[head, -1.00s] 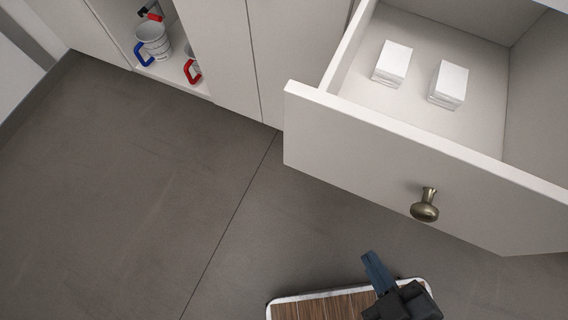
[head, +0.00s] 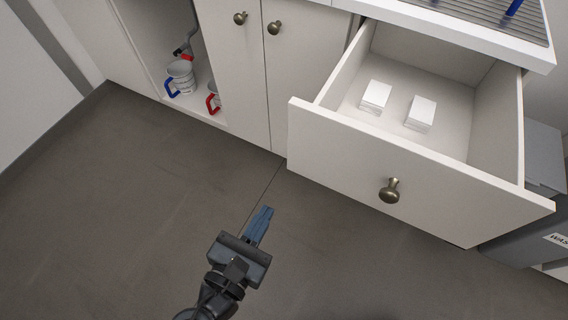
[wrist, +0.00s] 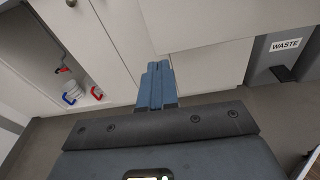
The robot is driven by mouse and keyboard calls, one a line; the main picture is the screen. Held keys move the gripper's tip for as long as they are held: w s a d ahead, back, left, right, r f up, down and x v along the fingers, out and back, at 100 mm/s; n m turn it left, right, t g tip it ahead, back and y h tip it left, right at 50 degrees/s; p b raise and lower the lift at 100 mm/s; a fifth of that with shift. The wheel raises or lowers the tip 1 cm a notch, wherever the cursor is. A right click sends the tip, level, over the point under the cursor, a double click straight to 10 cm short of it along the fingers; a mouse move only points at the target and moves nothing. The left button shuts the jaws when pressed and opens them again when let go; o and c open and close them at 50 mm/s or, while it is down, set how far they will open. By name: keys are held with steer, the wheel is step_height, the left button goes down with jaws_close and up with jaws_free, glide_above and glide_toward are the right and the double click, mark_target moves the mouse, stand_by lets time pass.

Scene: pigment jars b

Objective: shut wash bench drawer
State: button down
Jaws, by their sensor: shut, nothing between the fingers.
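The wash bench drawer (head: 400,178) is pulled well out in the head view, with a round brass knob (head: 390,190) on its white front. Two small white boxes (head: 376,96) (head: 420,113) lie inside it. My gripper (head: 260,226) is shut and empty, in front of and to the left of the drawer, apart from it. In the wrist view, the blue fingers (wrist: 157,84) are together, pointing toward the cabinet, with the drawer front (wrist: 215,22) above and to the right. The knob is not visible in the wrist view.
A grey waste bin (head: 530,225) stands at the right. The floor (head: 130,200) in front is clear.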

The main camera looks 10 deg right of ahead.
steer(key=h, duration=0.2)
glide_toward(292, 143)
steer(key=shift+t, duration=0.4)
steer(key=x, duration=0.7)
steer(key=shift+s+d+f, duration=0.1)
steer(key=shift+s+f, duration=0.05)
steer(key=shift+f, duration=0.2)
steer(key=shift+w+d, duration=0.35)
steer(key=shift+w, duration=0.1)
steer(key=b+x, duration=0.3)
steer(key=x, duration=3)
steer(key=shift+w+a+f+b, duration=0.2)
steer(key=shift+a+f+b, duration=0.05)
steer(key=shift+a+b, duration=0.1)
steer(key=shift+d+r, duration=0.1)
steer(key=shift+d, duration=0.05)
steer(key=shift+s, duration=0.1)
